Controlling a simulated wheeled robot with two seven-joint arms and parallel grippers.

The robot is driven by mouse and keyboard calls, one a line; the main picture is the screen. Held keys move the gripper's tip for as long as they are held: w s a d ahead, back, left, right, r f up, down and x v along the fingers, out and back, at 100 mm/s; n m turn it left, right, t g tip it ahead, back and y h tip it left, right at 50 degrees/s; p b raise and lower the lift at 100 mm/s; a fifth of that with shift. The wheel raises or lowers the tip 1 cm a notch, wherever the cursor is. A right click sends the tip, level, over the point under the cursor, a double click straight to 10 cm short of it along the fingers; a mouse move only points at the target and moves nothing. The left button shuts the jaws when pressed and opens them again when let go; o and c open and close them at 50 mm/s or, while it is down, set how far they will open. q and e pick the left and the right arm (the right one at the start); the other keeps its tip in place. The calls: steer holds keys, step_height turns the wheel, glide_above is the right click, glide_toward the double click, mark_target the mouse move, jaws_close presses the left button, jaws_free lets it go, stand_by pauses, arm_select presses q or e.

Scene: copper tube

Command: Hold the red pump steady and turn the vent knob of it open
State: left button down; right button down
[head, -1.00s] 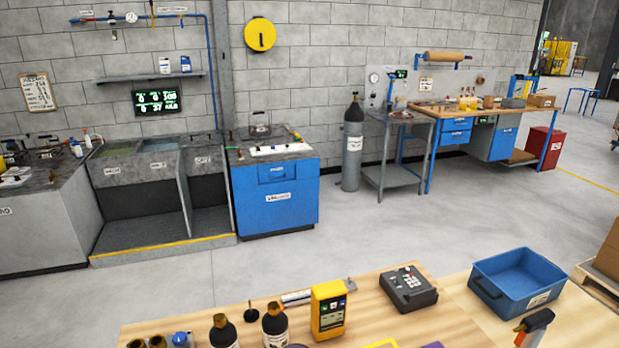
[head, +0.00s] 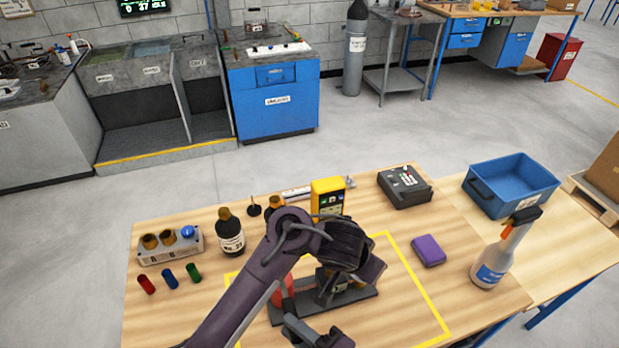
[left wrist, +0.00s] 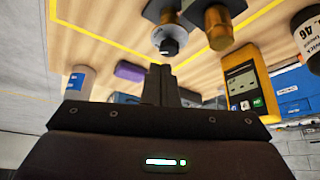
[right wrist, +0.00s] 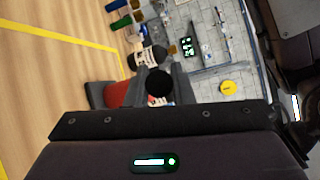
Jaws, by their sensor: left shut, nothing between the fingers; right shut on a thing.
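The red pump (head: 283,297) stands on a dark base plate (head: 352,300) inside the yellow-taped area, largely hidden by my left arm. Its red part (right wrist: 117,94) shows in the right wrist view. My right gripper (head: 291,326) comes from the bottom and is shut on the pump, with a black round top (right wrist: 159,83) between its fingers. My left gripper (head: 374,272) is above the plate, shut and empty. In the left wrist view its fingertips (left wrist: 161,72) are near a round dark-and-grey knob (left wrist: 168,38), apparently the vent knob, beside a brass cylinder (left wrist: 216,28).
A yellow meter (head: 328,196) and dark bottle (head: 230,232) stand behind the pump. A purple block (head: 429,250) and spray bottle (head: 495,255) are right, with a blue bin (head: 512,182) beyond. Small coloured caps (head: 169,279) lie left. The taped area's right part is clear.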

arm_select(q)
steer(key=shift+w+a+f, duration=0.3)
steer(key=shift+w+f, duration=0.05)
steer(key=shift+f, duration=0.65)
steer(key=shift+w+a+f, duration=0.3)
steer(key=shift+w+f, duration=0.05)
steer(key=shift+f, duration=0.65)
steer(key=shift+w+a+f, duration=0.3)
steer(key=shift+w+f, duration=0.05)
steer(key=shift+f, duration=0.65)
steer(key=shift+d, duration=0.25)
steer(key=shift+s+d, duration=0.1)
steer(key=shift+s, duration=0.05)
steer(key=shift+s+d, duration=0.45)
steer(key=shift+s+d, duration=0.1)
steer(key=shift+d, duration=0.2)
